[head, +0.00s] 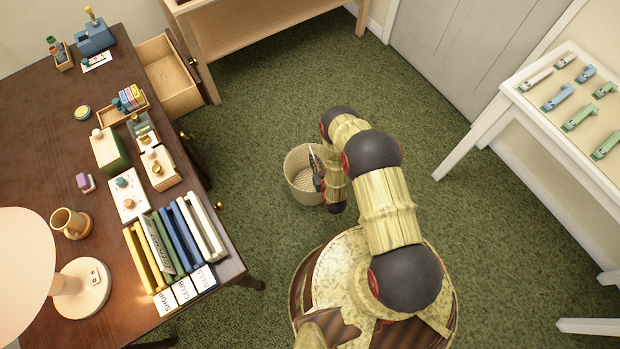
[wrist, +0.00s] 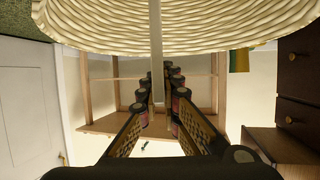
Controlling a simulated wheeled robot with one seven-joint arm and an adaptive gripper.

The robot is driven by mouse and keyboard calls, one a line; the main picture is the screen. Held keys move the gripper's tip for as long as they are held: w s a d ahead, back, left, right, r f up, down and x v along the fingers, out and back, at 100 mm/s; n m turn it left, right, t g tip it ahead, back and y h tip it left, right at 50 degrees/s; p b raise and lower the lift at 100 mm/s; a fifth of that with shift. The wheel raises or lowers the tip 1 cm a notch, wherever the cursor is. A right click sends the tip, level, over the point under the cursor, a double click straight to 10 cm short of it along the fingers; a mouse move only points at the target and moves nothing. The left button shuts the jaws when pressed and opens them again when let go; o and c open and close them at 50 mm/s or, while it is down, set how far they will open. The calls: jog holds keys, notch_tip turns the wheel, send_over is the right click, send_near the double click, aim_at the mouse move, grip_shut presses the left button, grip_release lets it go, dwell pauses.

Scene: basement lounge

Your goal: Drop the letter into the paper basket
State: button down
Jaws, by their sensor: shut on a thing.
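The paper basket (head: 292,164) is a round, cream woven bin standing upright on the green carpet. Its ribbed wall also fills the top of the wrist view (wrist: 190,22). My gripper (head: 314,158) is at the basket's right side in the head view, over its opening. In the wrist view its fingers (wrist: 160,88) are closed on the letter (wrist: 157,50), a thin pale strip seen edge-on. The letter reaches from the fingertips up across the basket's wall in that picture. In the head view the letter is too small to make out clearly.
A dark desk (head: 40,150) at left holds files (head: 180,240), a lamp (head: 80,287) and small boxes. Its drawer (head: 170,80) stands open. A white display table (head: 545,115) with several staplers is at right. A wooden shelf (head: 265,25) is at the back. Carpet around the basket is clear.

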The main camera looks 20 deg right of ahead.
jog(key=c, duration=1.9)
grip_release()
jog(key=v, duration=1.2)
